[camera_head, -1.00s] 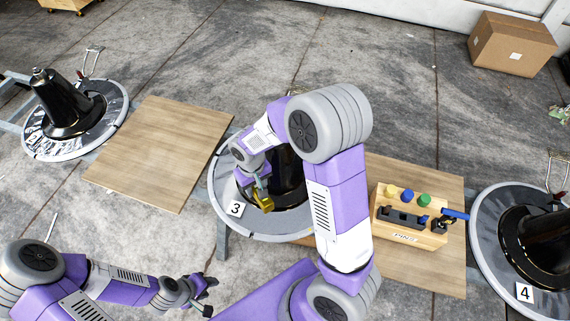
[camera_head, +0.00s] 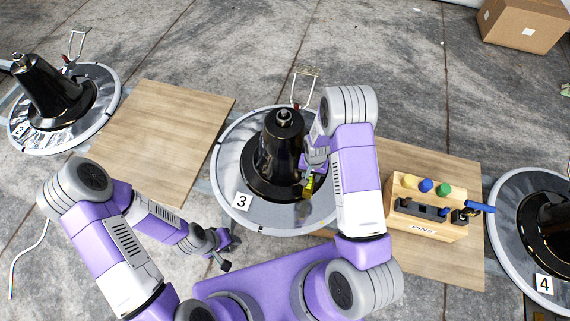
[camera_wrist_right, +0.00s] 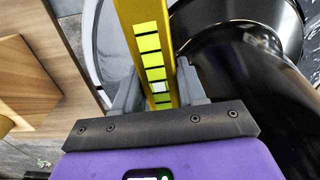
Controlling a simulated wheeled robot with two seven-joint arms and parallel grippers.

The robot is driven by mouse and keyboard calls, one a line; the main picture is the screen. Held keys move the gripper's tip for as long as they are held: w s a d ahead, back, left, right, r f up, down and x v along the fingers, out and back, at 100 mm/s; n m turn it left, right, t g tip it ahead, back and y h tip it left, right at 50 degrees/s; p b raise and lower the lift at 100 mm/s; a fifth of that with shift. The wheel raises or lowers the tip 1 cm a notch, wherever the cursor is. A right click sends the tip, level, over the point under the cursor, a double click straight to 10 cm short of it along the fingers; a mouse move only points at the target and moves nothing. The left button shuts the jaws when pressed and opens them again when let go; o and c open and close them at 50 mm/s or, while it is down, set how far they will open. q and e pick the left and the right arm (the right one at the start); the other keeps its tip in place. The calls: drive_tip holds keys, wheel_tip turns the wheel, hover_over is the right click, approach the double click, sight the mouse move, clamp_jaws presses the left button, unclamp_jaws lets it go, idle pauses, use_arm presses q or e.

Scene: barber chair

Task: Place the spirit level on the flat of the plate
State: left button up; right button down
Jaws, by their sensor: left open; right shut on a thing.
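The yellow spirit level (camera_head: 309,185) is in my right gripper (camera_head: 312,172), at the right front of the black column (camera_head: 278,150) on plate 3. The round grey plate (camera_head: 240,150) carries a "3" tag at its front left. In the right wrist view, the gripper's two fingers (camera_wrist_right: 158,90) are shut on the level (camera_wrist_right: 140,25), which shows yellow-green patches along its face. The black column's glossy base (camera_wrist_right: 240,30) is close on the right. I cannot tell whether the level touches the plate. My left gripper (camera_head: 228,256) is open and empty, in front of the plate.
A wooden block labelled "PINS" (camera_head: 425,230) with coloured pegs stands on a board (camera_head: 440,270) to the right. A bare board (camera_head: 165,130) lies to the left. Plates 2 (camera_head: 95,110) and 4 (camera_head: 505,235) with black columns flank the boards.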

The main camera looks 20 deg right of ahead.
drive_tip(key=shift+m, duration=0.4)
drive_tip(key=f+b, duration=0.1)
drive_tip(key=f, duration=0.5)
drive_tip(key=d+f+b, duration=0.1)
drive_tip(key=f, duration=0.2)
drive_tip(key=shift+s+d+f+b, duration=0.1)
drive_tip(key=shift+s+f+b, duration=0.1)
drive_tip(key=shift+b, duration=0.15)
wheel_tip(320, 180, down, 4)
drive_tip(key=shift+r+b, duration=0.2)
drive_tip(key=shift+b, duration=0.55)
drive_tip(key=shift+f, duration=0.25)
drive_tip(key=shift+r, duration=0.15)
drive_tip(key=shift+f, duration=0.2)
drive_tip(key=c, duration=0.6)
unclamp_jaws()
drive_tip(key=shift+c, duration=0.2)
drive_tip(key=shift+r, duration=0.15)
